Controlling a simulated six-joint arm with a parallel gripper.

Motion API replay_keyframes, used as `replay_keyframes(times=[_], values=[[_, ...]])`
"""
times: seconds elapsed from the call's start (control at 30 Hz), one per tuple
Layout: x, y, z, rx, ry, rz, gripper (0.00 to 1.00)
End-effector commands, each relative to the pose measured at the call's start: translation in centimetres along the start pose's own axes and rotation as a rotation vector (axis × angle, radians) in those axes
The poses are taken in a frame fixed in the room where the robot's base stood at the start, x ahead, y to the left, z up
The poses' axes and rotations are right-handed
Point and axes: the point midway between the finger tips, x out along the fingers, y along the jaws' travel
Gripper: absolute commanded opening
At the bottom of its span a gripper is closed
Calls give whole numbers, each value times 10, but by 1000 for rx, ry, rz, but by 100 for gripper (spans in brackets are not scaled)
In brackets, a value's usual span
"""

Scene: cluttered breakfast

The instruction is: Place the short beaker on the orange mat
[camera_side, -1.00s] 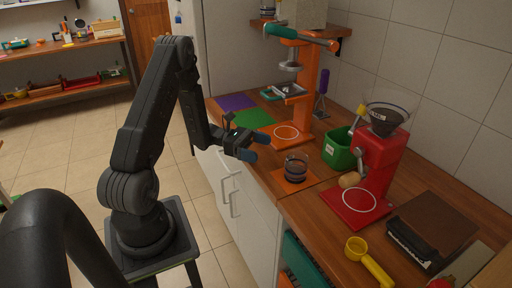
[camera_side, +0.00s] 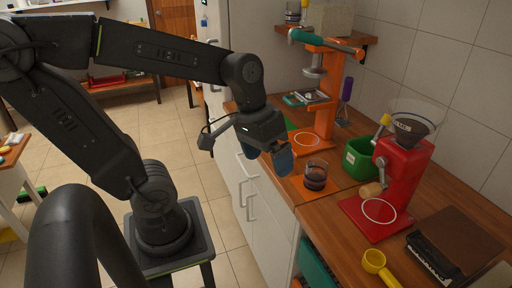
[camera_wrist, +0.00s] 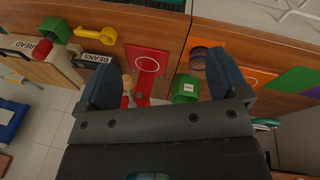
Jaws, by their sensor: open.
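The short beaker (camera_side: 316,174) is clear glass with dark contents. It stands upright on the small orange mat (camera_side: 301,190) near the counter's front edge, and part of the mat shows around its base. My gripper (camera_side: 267,158) is open and empty, pointing down, to the left of the beaker and apart from it. In the wrist view my open fingers (camera_wrist: 165,78) are spread wide with nothing between them. A dark round shape that looks like the beaker (camera_wrist: 199,57) shows near the right finger, partly hidden.
An orange machine (camera_side: 325,110) with a white-ringed base stands behind the beaker. To the right are a green bin (camera_side: 357,160), a red grinder (camera_side: 400,175) with a red base, a yellow scoop (camera_side: 376,262) and a brown-lidded box (camera_side: 455,238). A potato-like item (camera_side: 371,190) lies beside the grinder.

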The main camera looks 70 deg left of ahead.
Motion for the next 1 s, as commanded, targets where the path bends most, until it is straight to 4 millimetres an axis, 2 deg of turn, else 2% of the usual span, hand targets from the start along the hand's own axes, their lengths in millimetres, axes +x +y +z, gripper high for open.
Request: replay_keyframes(times=[0.1, 0.3, 1.0], values=[[-17, 2, 12, 173, 165, -62, 93], [-28, 2, 19, 299, 294, -110, 93], [-29, 1, 19, 304, 300, -114, 93]])
